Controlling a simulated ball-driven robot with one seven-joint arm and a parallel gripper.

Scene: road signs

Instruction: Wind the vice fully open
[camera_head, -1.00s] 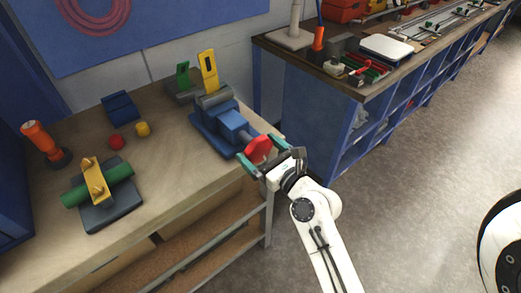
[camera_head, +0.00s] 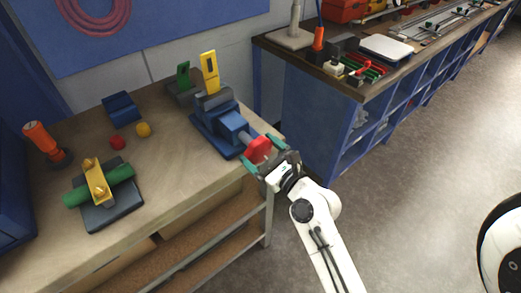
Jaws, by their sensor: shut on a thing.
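The blue vice (camera_head: 228,128) stands on the wooden workbench near its right end. A yellow upright piece with a slot (camera_head: 209,71) rises behind its jaws, with a green piece (camera_head: 183,75) to the left. The vice's red handle (camera_head: 258,149) sticks out on a grey screw at the front, over the bench edge. My gripper (camera_head: 263,153) reaches from the lower right, its green-tipped fingers on either side of the red handle and shut on it. The vice's jaw gap is hard to make out from here.
A blue shelf unit (camera_head: 318,110) stands to the right. The floor beyond is clear.

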